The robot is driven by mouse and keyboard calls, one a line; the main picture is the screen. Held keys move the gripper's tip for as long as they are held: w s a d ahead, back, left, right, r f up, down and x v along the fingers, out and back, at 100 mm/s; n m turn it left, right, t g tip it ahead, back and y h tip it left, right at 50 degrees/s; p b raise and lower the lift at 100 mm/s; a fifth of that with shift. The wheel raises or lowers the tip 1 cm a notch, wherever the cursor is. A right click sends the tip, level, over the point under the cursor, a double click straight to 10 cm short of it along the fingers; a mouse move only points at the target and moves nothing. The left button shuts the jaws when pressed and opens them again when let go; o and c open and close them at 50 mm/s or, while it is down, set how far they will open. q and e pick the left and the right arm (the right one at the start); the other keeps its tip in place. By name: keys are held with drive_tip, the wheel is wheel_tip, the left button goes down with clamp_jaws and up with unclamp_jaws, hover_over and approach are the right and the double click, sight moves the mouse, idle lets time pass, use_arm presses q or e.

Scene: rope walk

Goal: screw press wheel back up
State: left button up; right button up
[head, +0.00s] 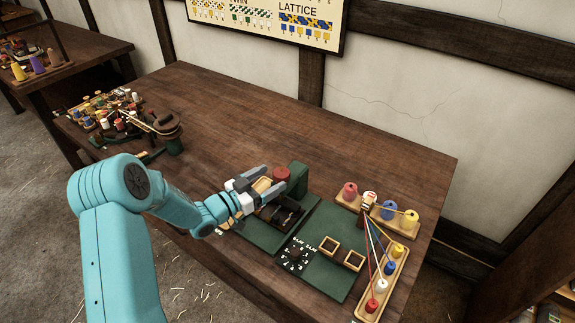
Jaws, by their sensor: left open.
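A small press stands on a green board (262,236) near the front of the wooden table. A red round piece (281,173), apparently the press wheel, shows at its top beside a green block (298,178). My left gripper (266,180) is over the press with its grey fingers apart, close to the red piece. I cannot tell whether they touch it. The dark body of the press (279,212) lies below and is partly hidden by my gripper. My right gripper is out of view.
Wooden racks (386,281) with spools and stretched threads stand further right. Clutter with small spools (110,112) fills the table's left end. The table's back middle (235,110) is clear.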

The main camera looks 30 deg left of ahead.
sight(287, 169)
use_arm(q)
drive_tip(key=p+x, duration=0.1)
drive_tip(key=x, duration=0.5)
drive_tip(key=shift+w+d, duration=0.15)
drive_tip(key=shift+w, duration=0.1)
drive_tip(key=shift+w+f, duration=0.1)
drive_tip(key=c, duration=1)
